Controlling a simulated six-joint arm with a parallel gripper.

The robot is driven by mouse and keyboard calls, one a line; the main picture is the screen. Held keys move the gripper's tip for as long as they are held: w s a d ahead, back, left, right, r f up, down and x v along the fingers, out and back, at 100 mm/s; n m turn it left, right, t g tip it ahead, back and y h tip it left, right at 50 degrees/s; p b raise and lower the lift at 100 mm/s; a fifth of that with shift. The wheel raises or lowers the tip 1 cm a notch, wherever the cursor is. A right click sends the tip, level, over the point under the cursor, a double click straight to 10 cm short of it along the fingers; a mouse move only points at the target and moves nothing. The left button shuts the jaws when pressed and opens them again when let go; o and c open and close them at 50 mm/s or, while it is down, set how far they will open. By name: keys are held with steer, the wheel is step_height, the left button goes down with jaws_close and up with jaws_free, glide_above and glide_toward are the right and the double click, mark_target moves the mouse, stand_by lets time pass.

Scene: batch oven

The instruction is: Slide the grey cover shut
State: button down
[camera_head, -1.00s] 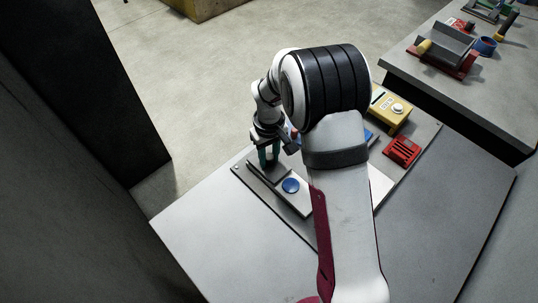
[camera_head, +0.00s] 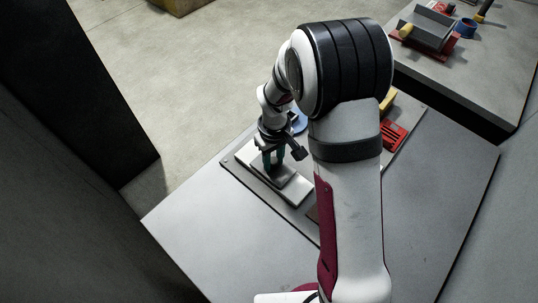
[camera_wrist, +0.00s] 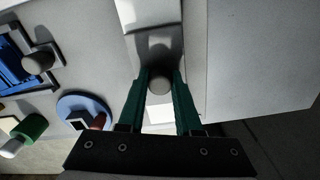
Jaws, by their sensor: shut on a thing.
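The grey cover (camera_head: 286,176) lies on a pale rail base (camera_head: 297,191) on the board, below my gripper. My gripper (camera_head: 272,163) points down, its green fingers shut on the cover's knob. In the wrist view my gripper (camera_wrist: 160,82) has one finger on each side of the round grey knob (camera_wrist: 159,84) of the cover (camera_wrist: 158,48). No blue disc shows on the rail base now.
A blue round part (camera_wrist: 85,104) and a blue block in a dark frame (camera_wrist: 18,68) lie left in the wrist view. A red slotted block (camera_head: 393,134) stands right of my arm. The grey table (camera_head: 220,225) is bare in front; another table with a red-based fixture (camera_head: 428,40) stands back right.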

mark_target(273, 160)
steer(key=c, duration=0.6)
jaws_free()
steer(key=shift+r, duration=0.1)
step_height(273, 160, up, 16)
steer(key=shift+f, duration=0.15)
steer(key=s+d+m, duration=0.1)
steer(key=s+m, duration=0.3)
steer(key=s, duration=0.4)
steer(key=s+d+m+y, duration=0.1)
steer(key=s+m, duration=0.2)
steer(key=s, duration=0.5)
steer(key=s+d+r+m, duration=0.1)
steer(key=s+m, duration=0.3)
steer(key=s, duration=0.4)
steer(key=shift+s+d+m+y, duration=0.15)
steer(key=shift+m+y, duration=0.15)
steer(key=shift+y, duration=0.1)
